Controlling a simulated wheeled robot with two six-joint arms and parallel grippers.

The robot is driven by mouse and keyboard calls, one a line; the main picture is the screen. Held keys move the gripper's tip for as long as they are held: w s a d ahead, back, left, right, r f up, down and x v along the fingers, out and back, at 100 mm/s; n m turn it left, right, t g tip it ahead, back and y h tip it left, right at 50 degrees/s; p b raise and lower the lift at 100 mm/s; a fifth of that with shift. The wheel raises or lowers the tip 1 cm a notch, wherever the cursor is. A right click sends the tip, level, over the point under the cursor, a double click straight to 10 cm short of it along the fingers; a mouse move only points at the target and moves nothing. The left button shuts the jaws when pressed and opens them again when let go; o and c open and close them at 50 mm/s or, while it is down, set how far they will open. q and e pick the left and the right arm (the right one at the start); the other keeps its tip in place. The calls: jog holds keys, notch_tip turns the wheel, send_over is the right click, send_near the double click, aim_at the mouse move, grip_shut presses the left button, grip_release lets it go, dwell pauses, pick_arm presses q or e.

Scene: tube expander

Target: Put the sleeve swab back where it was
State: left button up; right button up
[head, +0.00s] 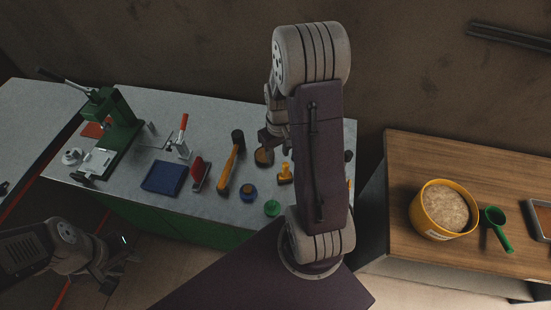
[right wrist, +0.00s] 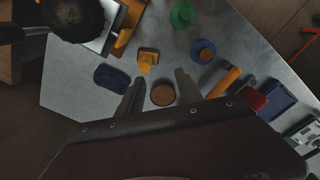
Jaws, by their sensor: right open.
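I cannot tell for sure which thing is the sleeve swab. A dark fuzzy round head (right wrist: 75,18) stands close to the camera at the top left of the right wrist view and may be it. My right gripper (right wrist: 160,80) is open and empty. Its fingers lie either side of a brown round disc (right wrist: 163,95) in that view, with no contact visible. In the head view the right gripper (head: 271,142) is over the bench, beside this disc (head: 264,157), partly hidden by my arm. My left gripper (head: 120,263) hangs low at the left, away from the bench; its jaws are unclear.
On the grey bench (head: 130,200) are a green press (head: 118,125), a blue tray (head: 163,178), a red brush (head: 200,173), a mallet (head: 230,165), a yellow stamp-like piece (head: 285,174) and small round pots. A wooden table (head: 400,165) holds a yellow tub (head: 440,212) and green scoop (head: 497,230).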

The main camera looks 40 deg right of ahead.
jog(key=s+a+r+t, duration=0.1)
jog(key=s+a+r, duration=0.2)
jog(key=a, duration=0.4)
jog(key=s+a+r, duration=0.2)
jog(key=s+a, duration=0.2)
jog(key=a, duration=0.4)
pick_arm(q)
jog(key=f+b, duration=0.4)
jog(key=shift+a+f+b, duration=0.2)
jog(key=shift+f+b, duration=0.15)
jog(key=shift+f, duration=0.05)
pick_arm(e)
jog(key=shift+n, duration=0.3)
jog(key=f, duration=0.3)
jog(key=w+d+f, duration=0.1)
jog(key=f, duration=0.1)
pick_arm(q)
jog(key=shift+d, duration=0.1)
